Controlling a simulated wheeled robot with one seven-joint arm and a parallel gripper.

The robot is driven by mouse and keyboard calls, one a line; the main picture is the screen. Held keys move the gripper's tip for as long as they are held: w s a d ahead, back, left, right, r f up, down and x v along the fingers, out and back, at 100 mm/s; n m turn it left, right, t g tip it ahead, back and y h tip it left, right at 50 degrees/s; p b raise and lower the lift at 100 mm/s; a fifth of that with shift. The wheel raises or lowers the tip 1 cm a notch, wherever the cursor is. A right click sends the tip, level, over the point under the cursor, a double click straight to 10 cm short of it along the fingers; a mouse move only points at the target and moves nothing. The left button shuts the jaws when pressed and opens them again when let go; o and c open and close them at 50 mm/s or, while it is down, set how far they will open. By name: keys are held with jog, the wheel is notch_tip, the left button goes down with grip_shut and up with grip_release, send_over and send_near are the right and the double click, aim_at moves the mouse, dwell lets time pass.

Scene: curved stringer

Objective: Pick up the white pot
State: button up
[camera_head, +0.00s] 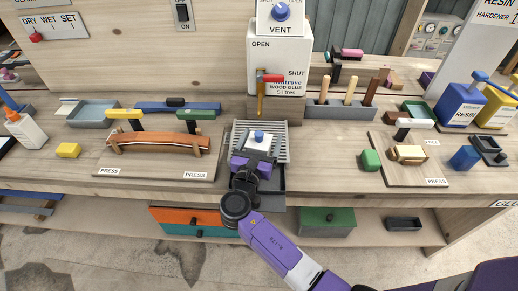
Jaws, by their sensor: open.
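My purple gripper (253,161) reaches in from the front and is open. It is at the near side of the pot and overlaps its lower part in the picture. The fingertips are partly hidden, so I cannot tell whether they touch the pot or stand around it.
A curved wooden piece on a press board (148,167) lies left. A green block (370,160) and a second press board (408,174) are right. Tool handles (347,92) stand behind.

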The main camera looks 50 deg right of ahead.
grip_shut()
dwell(0.4)
jog(key=shift+r, duration=0.15)
